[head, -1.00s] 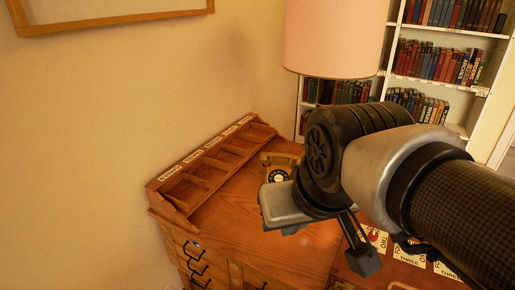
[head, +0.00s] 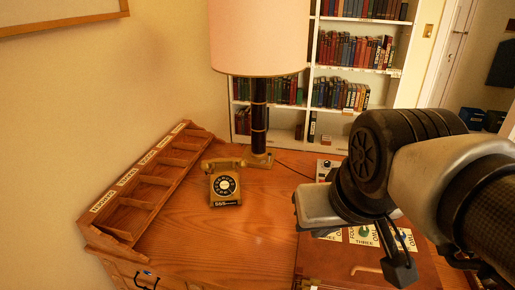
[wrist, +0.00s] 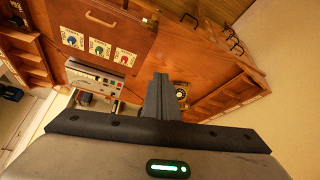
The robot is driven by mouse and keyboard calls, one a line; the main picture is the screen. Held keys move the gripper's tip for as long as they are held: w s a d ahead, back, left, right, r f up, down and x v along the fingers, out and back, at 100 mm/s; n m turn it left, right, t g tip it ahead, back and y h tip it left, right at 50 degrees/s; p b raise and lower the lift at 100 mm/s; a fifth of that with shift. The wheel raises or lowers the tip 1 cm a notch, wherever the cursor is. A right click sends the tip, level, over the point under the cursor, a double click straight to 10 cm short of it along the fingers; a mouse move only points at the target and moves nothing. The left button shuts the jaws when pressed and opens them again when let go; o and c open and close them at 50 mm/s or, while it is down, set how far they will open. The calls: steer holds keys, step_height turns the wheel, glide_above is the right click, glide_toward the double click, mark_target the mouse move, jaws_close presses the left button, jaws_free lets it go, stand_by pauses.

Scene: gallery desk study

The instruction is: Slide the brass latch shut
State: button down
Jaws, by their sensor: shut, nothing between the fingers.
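My gripper (wrist: 161,80) shows in the wrist view with its two dark fingers together and nothing between them, above the desk and apart from it. In the head view my arm reaches in from the right over the desk's right part. A reddish wooden panel (wrist: 110,38) with a handle (wrist: 101,19) lies on the desk beyond the fingers. It also shows in the head view (head: 335,262), partly behind my arm. A small brass-coloured fitting (head: 312,284) is at its lower left edge; I cannot tell whether it is the latch or how it is set.
A brass rotary phone (head: 226,186) stands on the desk (head: 190,235), left of my arm. A lamp (head: 259,118) stands behind it. A labelled wooden organiser (head: 140,212) lines the left edge. Red, green and blue dials show beside a pale device (wrist: 100,78). The desk's left middle is clear.

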steer(key=w+a+f+n+g+h+b, duration=0.1)
steer(key=w+a+f+n+g+b, duration=0.1)
steer(key=f, duration=0.8)
steer(key=w+a+f+n+g+h+b, duration=0.1)
steer(key=w+a+f+n+g+b, duration=0.1)
steer(key=w+f+n+b, duration=0.2)
steer(key=w+a+f+n+g+h+b, duration=0.2)
steer(key=w+f+n, duration=0.6)
steer(key=f, duration=0.9)
steer(key=shift+w+a+f+g+b, duration=0.3)
steer(key=shift+g+b, duration=0.2)
steer(key=shift+b, duration=0.25)
steer(key=shift+f, duration=0.1)
steer(key=b+x, duration=0.1)
steer(key=x, duration=0.9)
steer(key=shift+s, duration=0.1)
steer(key=d, duration=0.1)
steer(key=s+d, duration=0.1)
steer(key=d, duration=0.1)
steer(key=shift+d, duration=0.45)
steer(key=shift+s, duration=0.1)
